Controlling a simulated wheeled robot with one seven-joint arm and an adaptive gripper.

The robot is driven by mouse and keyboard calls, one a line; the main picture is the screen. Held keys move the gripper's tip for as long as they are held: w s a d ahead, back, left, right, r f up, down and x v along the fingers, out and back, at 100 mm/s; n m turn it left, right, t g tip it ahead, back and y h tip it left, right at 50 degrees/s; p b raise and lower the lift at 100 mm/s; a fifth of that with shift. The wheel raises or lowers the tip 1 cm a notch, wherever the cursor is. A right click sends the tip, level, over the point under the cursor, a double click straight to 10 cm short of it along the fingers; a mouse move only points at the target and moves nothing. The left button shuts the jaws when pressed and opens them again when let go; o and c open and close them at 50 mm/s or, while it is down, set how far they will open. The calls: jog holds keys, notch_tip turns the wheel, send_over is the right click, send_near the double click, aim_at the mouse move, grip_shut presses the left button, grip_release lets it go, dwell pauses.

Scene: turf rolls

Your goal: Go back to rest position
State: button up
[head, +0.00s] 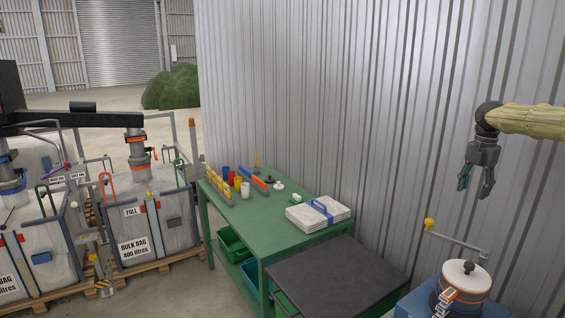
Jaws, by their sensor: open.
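My gripper (476,181) hangs at the right of the head view, fingers pointing down, in front of the corrugated metal wall (330,90). It is open and nothing shows between its fingers. My arm (530,120), in a pale tan cover, comes in from the right edge. The gripper is in the air, apart from the green table (255,215) to its left and above the white-lidded container (463,278) at lower right.
The green table carries a folded white stack (318,213), cups (245,190) and small tools. A dark-topped bench (335,275) stands in front. Bulk bags (160,225) on pallets stand at left.

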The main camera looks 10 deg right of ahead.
jog(key=w+a+f+n+h, duration=0.2)
jog(key=a+f+n+h, duration=0.4)
jog(key=f, duration=0.4)
jog(key=w+a+f+n+h, duration=0.25)
jog(key=a+f+n, duration=0.45)
jog(key=f, duration=0.4)
jog(key=s+a+f+n+t, duration=0.3)
jog(key=a+f+n, duration=0.4)
jog(key=f+n, duration=0.1)
jog(key=s+a+f+n+t, duration=0.2)
jog(key=s+a+f+n, duration=0.1)
jog(key=a+f+n, duration=0.5)
jog(key=s+a+f+n+y, duration=0.5)
jog(key=s+a+f+n, duration=0.85)
jog(key=s, duration=0.55)
jog(key=s+a+f+n+g+y, duration=0.25)
jog(key=s+a, duration=0.25)
jog(key=s, duration=0.7)
jog(key=s+a+f+n+g+y, duration=0.1)
jog(key=s+a+f+n+g, duration=0.25)
jog(key=s, duration=0.95)
notch_tip(320, 180, down, 12)
jog(key=a+t+b, duration=0.1)
jog(key=b, duration=1.3)
jog(key=shift+w+a+r+n, duration=0.25)
jog(key=shift+w+a+n, duration=0.1)
jog(key=shift+n, duration=0.1)
jog(key=shift+s, duration=0.1)
